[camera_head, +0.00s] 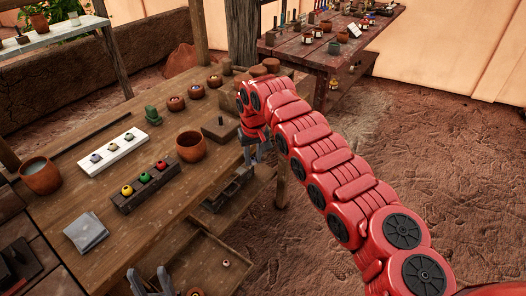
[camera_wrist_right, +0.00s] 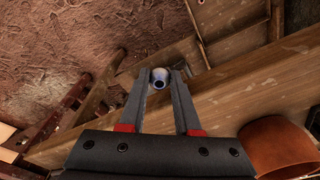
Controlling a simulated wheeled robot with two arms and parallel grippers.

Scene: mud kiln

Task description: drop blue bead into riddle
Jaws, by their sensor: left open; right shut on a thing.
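The blue bead (camera_wrist_right: 157,84), with a pale rim and a dark hole, is between the fingertips of my right gripper (camera_wrist_right: 161,75) in the right wrist view. That gripper is shut on it, off the edge of the wooden table (camera_wrist_right: 225,77). In the head view the bead is hidden. A shallow wooden-framed tray (camera_head: 190,243) lies low in front of the table with a small bead (camera_head: 226,264) in it; I cannot tell for sure that it is the riddle. My left gripper (camera_head: 149,283) is open and empty at the bottom edge.
The table holds a terracotta pot (camera_head: 191,146), a dark rack (camera_head: 146,187) with red, green and yellow items, a white tray (camera_head: 112,152), small bowls, a cup (camera_head: 40,176) and a grey cloth (camera_head: 86,232). Another table (camera_head: 318,54) stands behind. The dirt floor at right is clear.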

